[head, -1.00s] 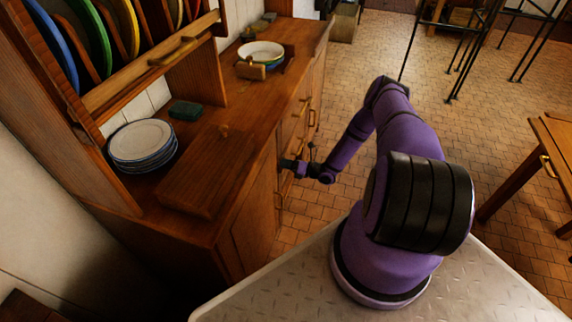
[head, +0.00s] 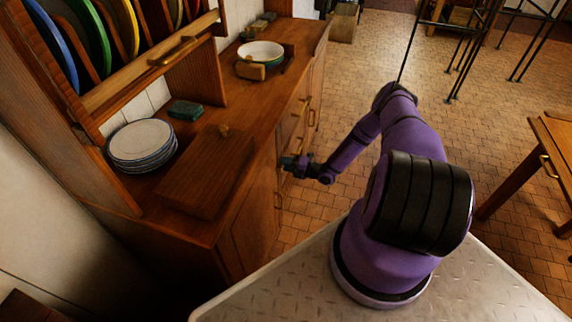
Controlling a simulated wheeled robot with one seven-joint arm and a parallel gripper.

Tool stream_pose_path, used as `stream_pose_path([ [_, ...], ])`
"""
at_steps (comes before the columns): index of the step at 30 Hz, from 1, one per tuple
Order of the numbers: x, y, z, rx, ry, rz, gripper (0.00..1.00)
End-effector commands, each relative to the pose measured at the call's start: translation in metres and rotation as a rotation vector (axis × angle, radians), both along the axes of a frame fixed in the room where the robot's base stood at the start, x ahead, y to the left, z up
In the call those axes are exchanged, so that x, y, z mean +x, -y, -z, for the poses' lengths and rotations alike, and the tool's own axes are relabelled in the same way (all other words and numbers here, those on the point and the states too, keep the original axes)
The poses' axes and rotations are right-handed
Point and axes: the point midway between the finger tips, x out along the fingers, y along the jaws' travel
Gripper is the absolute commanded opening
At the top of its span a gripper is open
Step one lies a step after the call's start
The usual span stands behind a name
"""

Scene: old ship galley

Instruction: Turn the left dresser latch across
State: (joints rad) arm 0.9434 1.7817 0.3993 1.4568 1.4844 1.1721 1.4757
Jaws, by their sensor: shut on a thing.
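The wooden dresser (head: 233,235) stands at the left with its door front facing my arm. My gripper (head: 288,163) is at the dresser's front, just below the worktop edge. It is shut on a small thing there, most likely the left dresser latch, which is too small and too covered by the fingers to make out. How far the latch is turned cannot be seen. Brass handles (head: 311,117) show on the front farther back.
A plate rack hangs above. A wooden table (head: 555,140) is at the right. Tiled floor (head: 385,45) between is clear.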

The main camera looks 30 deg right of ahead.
Motion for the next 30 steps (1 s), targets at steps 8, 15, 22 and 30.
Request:
stream_pose_path([
  [8,0.0001,0.0017,0.0006,0.029,-0.024,0.003,0.02],
  [15,-0.0001,0.0017,0.0007,0.030,-0.026,0.003,0.02],
  [22,0.0000,0.0014,0.0006,0.030,-0.026,0.002,0.51],
  [30,-0.0007,0.0012,0.0005,0.029,-0.024,0.001,0.51],
])
